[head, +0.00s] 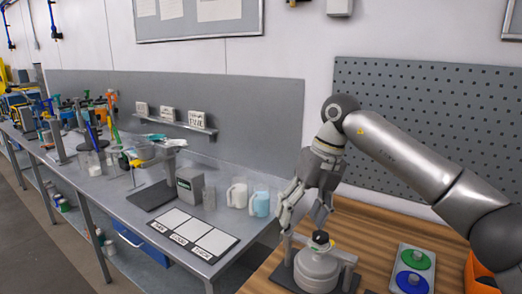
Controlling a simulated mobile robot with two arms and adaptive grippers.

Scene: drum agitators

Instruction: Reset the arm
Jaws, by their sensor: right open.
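My right arm comes in from the right side of the head view. Its gripper (304,214) points down, open and with nothing seen between its fingers. The device stands upright on the wooden table, between light metal posts. From this angle I cannot tell whether a fingertip touches the frame around it. My left gripper does not show.
A tray with a green disc (415,259) and a blue disc (412,281) lies on the wooden table (375,230), beside an orange object (482,272). On the metal bench are jugs (237,194), a labelled board (193,234) and lab gear. A grey pegboard (430,120) stands behind.

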